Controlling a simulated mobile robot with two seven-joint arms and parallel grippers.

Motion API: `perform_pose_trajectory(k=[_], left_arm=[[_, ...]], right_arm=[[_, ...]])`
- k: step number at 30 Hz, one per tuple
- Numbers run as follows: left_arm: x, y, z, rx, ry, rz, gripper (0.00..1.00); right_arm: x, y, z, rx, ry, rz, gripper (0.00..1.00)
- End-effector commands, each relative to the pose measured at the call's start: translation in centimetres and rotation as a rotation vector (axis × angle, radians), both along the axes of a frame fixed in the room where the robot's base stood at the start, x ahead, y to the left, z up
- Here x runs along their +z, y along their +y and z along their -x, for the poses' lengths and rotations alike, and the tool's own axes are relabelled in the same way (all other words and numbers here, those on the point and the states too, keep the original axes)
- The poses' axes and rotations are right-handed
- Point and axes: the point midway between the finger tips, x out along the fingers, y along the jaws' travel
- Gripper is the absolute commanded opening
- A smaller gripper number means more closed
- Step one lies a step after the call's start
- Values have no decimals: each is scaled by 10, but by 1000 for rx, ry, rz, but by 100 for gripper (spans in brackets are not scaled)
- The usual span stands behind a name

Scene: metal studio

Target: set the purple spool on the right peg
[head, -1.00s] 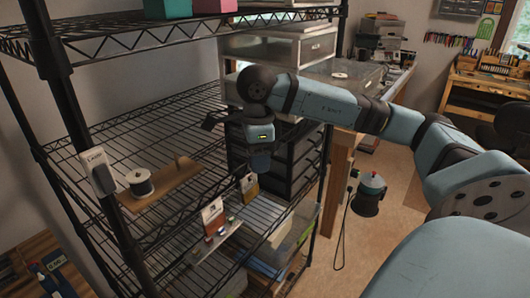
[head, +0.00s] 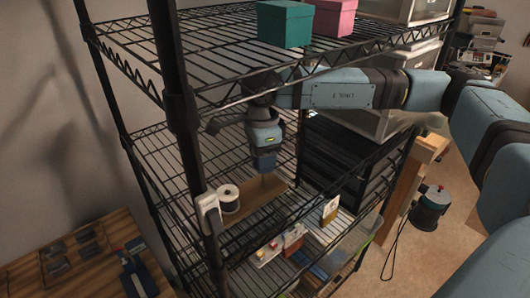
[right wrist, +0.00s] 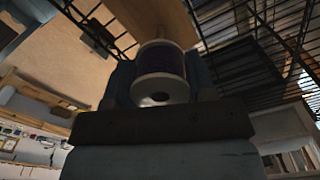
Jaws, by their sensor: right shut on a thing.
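My right gripper (head: 264,163) points down above the right part of a wooden board (head: 272,187) on the middle wire shelf. In the right wrist view it is shut on the purple spool (right wrist: 161,64), which has pale flanges and a dark purple winding. The board (right wrist: 152,18) shows just beyond the spool. In the head view the gripper hides the held spool and most of the right peg; I cannot tell whether the spool is around the peg. Another spool (head: 229,198), white with dark winding, stands at the board's left end. My left gripper is not in view.
A shelf post (head: 176,100) and a white tag (head: 209,213) stand close at the left. The upper shelf, with a teal box (head: 285,24) and a pink box (head: 335,17), lies above my arm. Small items (head: 292,240) sit on the lower shelf.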

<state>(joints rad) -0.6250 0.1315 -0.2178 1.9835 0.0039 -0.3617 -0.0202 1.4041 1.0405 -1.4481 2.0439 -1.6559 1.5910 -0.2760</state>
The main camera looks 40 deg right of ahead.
Motion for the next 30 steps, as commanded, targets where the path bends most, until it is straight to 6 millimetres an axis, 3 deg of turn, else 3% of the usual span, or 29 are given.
perform_pose_trajectory(k=[15,30], left_arm=[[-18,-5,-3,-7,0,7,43],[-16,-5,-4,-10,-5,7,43]], right_arm=[[-49,0,0,-1,0,0,28],[-52,-1,0,-1,0,0,28]])
